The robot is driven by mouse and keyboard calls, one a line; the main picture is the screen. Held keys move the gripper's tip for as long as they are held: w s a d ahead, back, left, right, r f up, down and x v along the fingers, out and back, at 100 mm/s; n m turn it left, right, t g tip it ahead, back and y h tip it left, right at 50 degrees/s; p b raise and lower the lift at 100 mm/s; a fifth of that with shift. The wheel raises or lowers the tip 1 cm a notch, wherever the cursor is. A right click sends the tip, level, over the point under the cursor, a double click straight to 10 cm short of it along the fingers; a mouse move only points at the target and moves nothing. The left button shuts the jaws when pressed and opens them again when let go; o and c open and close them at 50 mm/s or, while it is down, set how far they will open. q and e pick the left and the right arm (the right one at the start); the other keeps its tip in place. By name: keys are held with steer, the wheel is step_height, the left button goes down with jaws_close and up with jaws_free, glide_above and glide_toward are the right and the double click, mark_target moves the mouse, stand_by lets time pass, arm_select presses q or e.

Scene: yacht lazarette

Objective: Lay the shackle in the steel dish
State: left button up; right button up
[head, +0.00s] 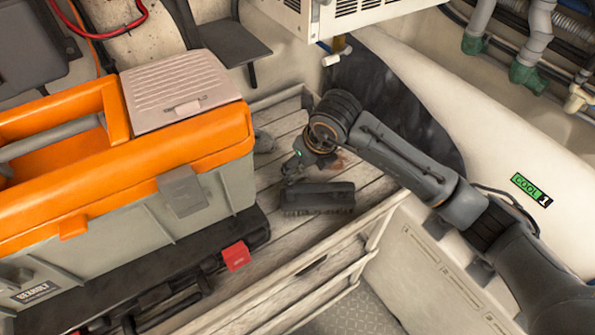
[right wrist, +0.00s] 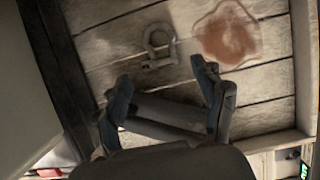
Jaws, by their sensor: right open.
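The grey shackle (right wrist: 160,46) lies flat on weathered planks in the right wrist view, in front of and between my right gripper's fingertips, apart from them. My right gripper (right wrist: 163,88) is open and empty. In the head view the right gripper (head: 294,166) points down over the planks, just behind a dark brush-like block. I cannot identify the steel dish in either view. My left gripper is not in view.
A large orange and grey toolbox (head: 180,145) stands at left. The dark block (head: 318,197) lies on the planked top (head: 290,235). A reddish-brown stain (right wrist: 228,33) marks the planks beside the shackle. A small grey object (head: 263,141) sits against the toolbox. A white unit (head: 335,15) hangs above.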

mark_target(299, 173)
steer(key=shift+w+f, duration=0.1)
steer(key=shift+f, duration=0.2)
steer(key=p+x, duration=0.2)
steer(key=x, duration=0.1)
steer(key=shift+d+f, duration=0.15)
steer(key=shift+f, duration=0.2)
steer(key=shift+w+f, duration=0.25)
steer(key=shift+f, duration=0.25)
steer(key=c, duration=1.4)
steer(key=shift+r, duration=0.2)
